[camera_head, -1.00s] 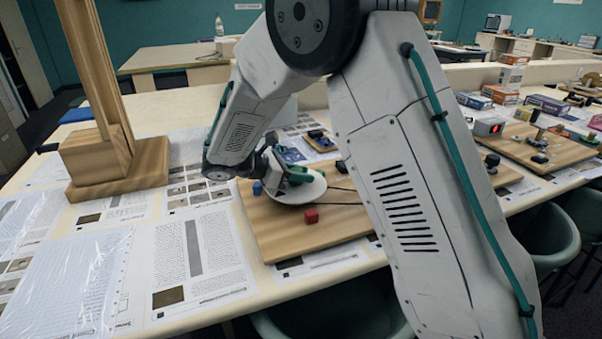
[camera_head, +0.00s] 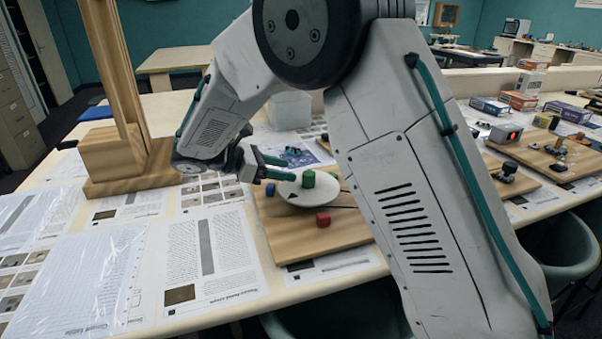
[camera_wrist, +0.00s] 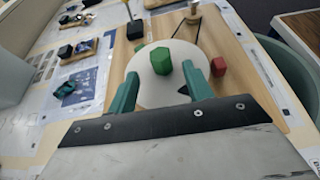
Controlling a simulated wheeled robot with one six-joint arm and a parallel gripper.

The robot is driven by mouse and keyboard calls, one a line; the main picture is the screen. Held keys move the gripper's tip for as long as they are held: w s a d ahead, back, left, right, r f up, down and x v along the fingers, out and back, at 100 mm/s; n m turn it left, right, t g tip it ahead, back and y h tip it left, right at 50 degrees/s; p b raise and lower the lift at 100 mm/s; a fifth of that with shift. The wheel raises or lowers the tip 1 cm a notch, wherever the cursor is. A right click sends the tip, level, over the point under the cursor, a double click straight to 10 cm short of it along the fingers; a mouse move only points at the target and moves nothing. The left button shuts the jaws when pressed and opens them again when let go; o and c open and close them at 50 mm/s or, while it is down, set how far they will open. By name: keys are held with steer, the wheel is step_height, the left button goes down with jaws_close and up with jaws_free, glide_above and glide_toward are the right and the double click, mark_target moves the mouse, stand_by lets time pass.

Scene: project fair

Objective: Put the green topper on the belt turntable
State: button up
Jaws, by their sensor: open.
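The green topper (camera_head: 308,179) stands upright on the white disc of the belt turntable (camera_head: 316,196), near its middle. In the wrist view the topper (camera_wrist: 161,61) rests on the white disc (camera_wrist: 143,83), apart from my fingers. My gripper (camera_head: 284,168) is open and empty, to the left of the topper. Its two green fingers also show in the wrist view (camera_wrist: 160,88), one on each side and short of the topper.
A red block (camera_head: 323,219) and a blue block (camera_head: 271,188) sit on the wooden board (camera_head: 300,241) beside the disc. A wooden post on a base (camera_head: 130,183) stands at the left. Printed sheets (camera_head: 208,256) lie flat on the table.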

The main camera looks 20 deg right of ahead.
steer(key=s+d+r+m+g+y, duration=0.1)
steer(key=s+d+r+m+y, duration=0.35)
steer(key=s, duration=0.45)
steer(key=s+d+r+m+g+y, duration=0.1)
steer(key=s+d+r+m+y, duration=0.25)
steer(key=s+d+r, duration=0.35)
steer(key=s+f+m+t+y, duration=0.1)
steer(key=s+f+m+y, duration=0.1)
steer(key=s+m, duration=0.3)
steer(key=s+f+m+t+y, duration=0.2)
steer(key=s+m, duration=0.3)
steer(key=s, duration=0.8)
steer(key=shift+s+a+f+y, duration=0.35)
steer(key=shift+f+y, duration=0.15)
steer(key=shift+y, duration=0.2)
